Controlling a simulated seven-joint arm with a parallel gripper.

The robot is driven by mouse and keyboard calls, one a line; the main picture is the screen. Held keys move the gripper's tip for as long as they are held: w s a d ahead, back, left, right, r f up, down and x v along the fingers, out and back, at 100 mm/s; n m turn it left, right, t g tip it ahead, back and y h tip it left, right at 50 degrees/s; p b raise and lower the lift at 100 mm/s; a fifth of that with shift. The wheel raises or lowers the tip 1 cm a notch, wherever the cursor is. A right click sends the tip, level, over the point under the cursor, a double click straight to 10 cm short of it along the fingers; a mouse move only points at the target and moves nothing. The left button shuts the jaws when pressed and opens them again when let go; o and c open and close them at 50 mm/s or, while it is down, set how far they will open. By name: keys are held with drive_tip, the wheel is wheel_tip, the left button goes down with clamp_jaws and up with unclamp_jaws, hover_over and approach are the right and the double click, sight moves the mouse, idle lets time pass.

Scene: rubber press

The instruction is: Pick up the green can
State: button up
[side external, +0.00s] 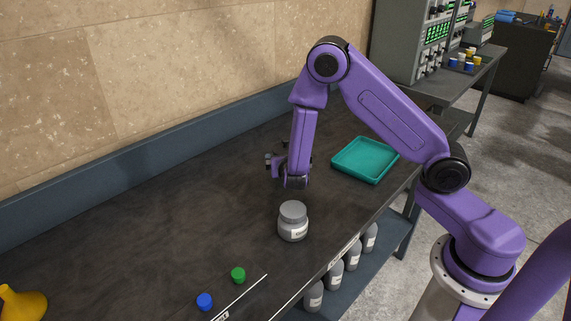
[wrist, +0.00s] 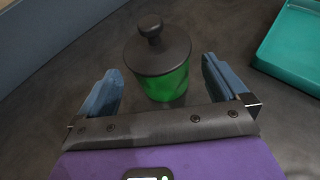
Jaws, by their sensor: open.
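The green can (wrist: 165,84) has a dark, wide lid with a round knob on top. In the wrist view it stands on the dark table, between the two blue-grey fingers of my gripper (wrist: 160,68) as seen in the picture. Gaps show on both sides of it, so the fingers are open and apart from it. I cannot tell how far below or ahead of the fingertips it is. In the side external view my gripper (side external: 283,173) is low over the middle of the table, and I cannot make out the can there.
A grey jar (side external: 293,222) with a pale label stands nearer the table's front edge. A teal tray (side external: 364,160) lies to the right. A small green piece (side external: 238,274), a blue piece (side external: 205,301) and a yellow funnel (side external: 22,304) are at the left front. The table's middle left is clear.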

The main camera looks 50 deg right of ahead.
drive_tip(key=shift+f+x, duration=0.1)
drive_tip(key=shift+x, duration=1.25)
drive_tip(key=shift+f+x, duration=0.15)
drive_tip(key=shift+x, duration=1.2)
drive_tip(key=shift+a, duration=0.1)
drive_tip(key=shift+r, duration=0.1)
drive_tip(key=c, duration=1.1)
drive_tip(key=shift+o, duration=0.2)
